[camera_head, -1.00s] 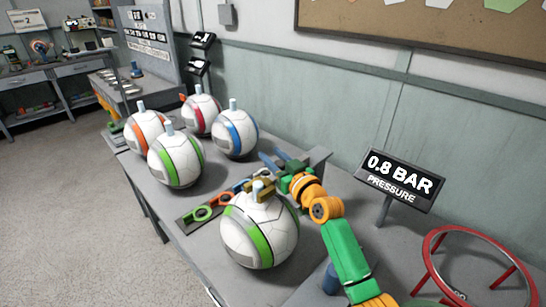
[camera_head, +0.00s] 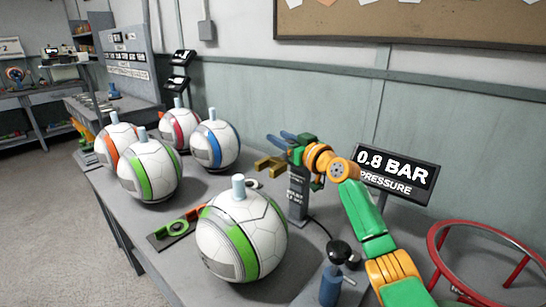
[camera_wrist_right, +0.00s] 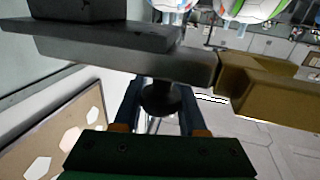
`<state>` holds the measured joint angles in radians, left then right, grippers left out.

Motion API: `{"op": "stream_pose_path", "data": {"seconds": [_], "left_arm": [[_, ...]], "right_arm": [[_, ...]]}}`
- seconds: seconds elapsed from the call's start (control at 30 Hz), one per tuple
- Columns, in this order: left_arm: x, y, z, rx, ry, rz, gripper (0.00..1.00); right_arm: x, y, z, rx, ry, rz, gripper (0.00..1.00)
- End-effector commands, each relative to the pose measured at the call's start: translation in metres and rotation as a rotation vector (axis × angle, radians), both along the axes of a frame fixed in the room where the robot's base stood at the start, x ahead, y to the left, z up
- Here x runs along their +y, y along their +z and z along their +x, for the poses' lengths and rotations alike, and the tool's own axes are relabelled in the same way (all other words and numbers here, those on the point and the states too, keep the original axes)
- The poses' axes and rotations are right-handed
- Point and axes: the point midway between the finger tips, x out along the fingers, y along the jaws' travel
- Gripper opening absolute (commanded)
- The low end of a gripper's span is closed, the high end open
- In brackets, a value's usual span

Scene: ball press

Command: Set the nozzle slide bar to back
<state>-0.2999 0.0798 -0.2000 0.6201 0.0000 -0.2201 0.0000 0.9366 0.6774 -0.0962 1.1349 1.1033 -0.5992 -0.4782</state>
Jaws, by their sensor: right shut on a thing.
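My right gripper (camera_head: 282,138) is at the nozzle post (camera_head: 298,200) behind the front ball. In the right wrist view its blue fingers are shut on a black knob (camera_wrist_right: 160,98) under the dark slide bar (camera_wrist_right: 130,60). The brass nozzle (camera_head: 270,163) sticks out toward the left from the post head; it also shows at the right in the wrist view (camera_wrist_right: 265,85). In the head view the nozzle is behind and right of the valve stem (camera_head: 238,187) on the front green-striped ball (camera_head: 250,240), apart from it. The knob is hidden in the head view. My left gripper is not in view.
Several striped balls (camera_head: 150,170) with upright stems stand at the back left of the table. A sign (camera_head: 397,172) reads 0.8 BAR. A red ring stand (camera_head: 437,240) is at the right, a blue pump-like thing (camera_head: 330,285) right of the front ball.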

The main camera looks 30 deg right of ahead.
Motion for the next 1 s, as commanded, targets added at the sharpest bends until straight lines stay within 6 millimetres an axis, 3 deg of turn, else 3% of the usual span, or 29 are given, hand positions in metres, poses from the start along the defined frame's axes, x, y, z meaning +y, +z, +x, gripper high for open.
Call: {"op": "stream_pose_path", "data": {"seconds": [0.27, 0.3, 0.4, 0.77, 1.0], "left_arm": [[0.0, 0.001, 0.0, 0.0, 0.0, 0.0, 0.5], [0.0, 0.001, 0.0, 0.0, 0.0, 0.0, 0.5], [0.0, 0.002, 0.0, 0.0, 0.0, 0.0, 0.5], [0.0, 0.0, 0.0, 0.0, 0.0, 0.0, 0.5], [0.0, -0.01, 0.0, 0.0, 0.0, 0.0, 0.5]], "right_arm": [[-0.002, 0.003, 0.0, -0.002, -0.004, -0.003, 0.0], [-0.002, 0.003, 0.0, -0.003, -0.005, -0.003, 0.49], [-0.002, 0.003, 0.0, -0.003, -0.004, -0.003, 0.71], [-0.003, 0.001, -0.005, -0.002, -0.004, -0.003, 0.71], [-0.006, -0.001, -0.04, -0.002, -0.004, -0.006, 0.71]]}}
